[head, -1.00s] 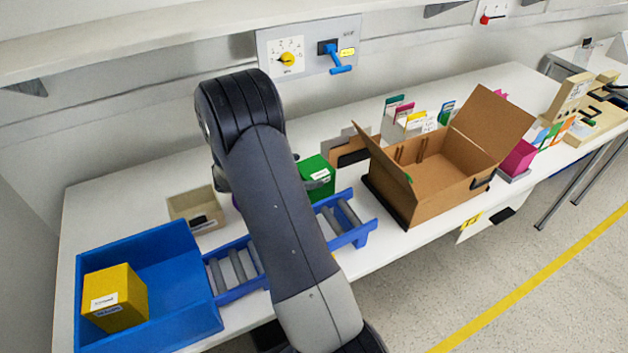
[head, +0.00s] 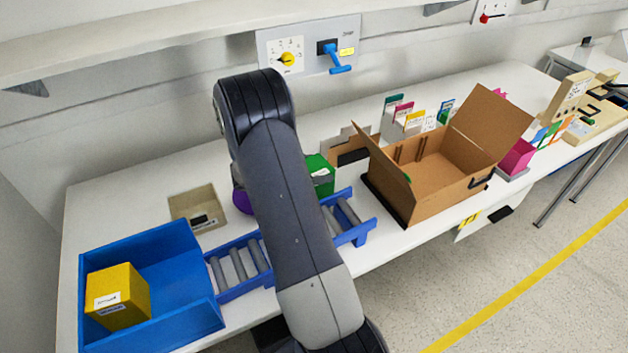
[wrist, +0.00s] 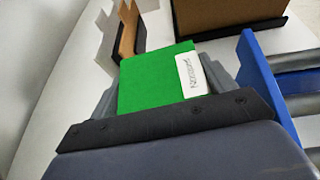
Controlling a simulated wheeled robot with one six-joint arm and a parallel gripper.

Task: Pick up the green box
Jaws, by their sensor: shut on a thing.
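The green box (head: 319,174) shows in the head view just right of my arm, beside the far edge of the blue roller conveyor. My arm covers part of it. In the wrist view the green box (wrist: 158,78) has a white label on its right side and sits between the two grey fingers of my gripper (wrist: 165,85). The gripper is shut on it. Whether the box touches the table cannot be told. In the head view the fingers are hidden behind my arm.
The blue roller conveyor (head: 232,265) runs beside the box. A blue bin (head: 190,265) holds a yellow box (head: 117,296) at left. An open cardboard box (head: 425,180) stands to the right. A beige tray (head: 198,208) and a purple object (head: 242,201) lie left of my arm.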

